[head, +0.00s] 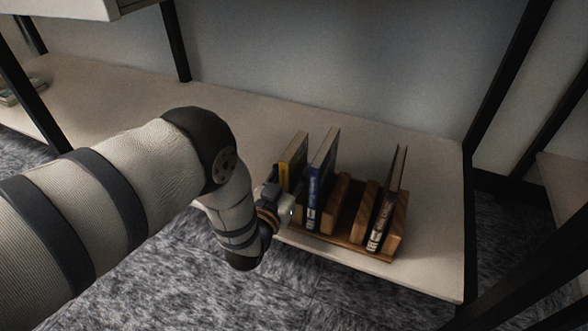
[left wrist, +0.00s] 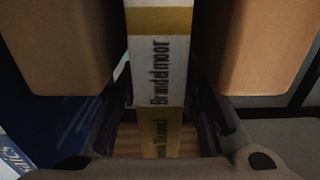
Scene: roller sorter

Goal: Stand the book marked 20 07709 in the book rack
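The wooden book rack (head: 341,208) stands on the low shelf, with upright wooden dividers and several books in it. A yellow-topped book (head: 294,158) is upright at the left end of the rack. My left gripper (head: 283,208) is at its front. In the left wrist view, a white and yellow spine (left wrist: 160,75) reading "Brandelmoor" stands between two wooden blocks, one on each side. The left gripper's dark fingers (left wrist: 160,105) lie against both sides of this spine. The mark 20 07709 cannot be read. My right gripper is not in view.
A blue book (head: 320,178) stands just right of the yellow one. A dark book with a white label (head: 383,218) leans at the rack's right end. Black posts (head: 176,42) frame the shelf.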

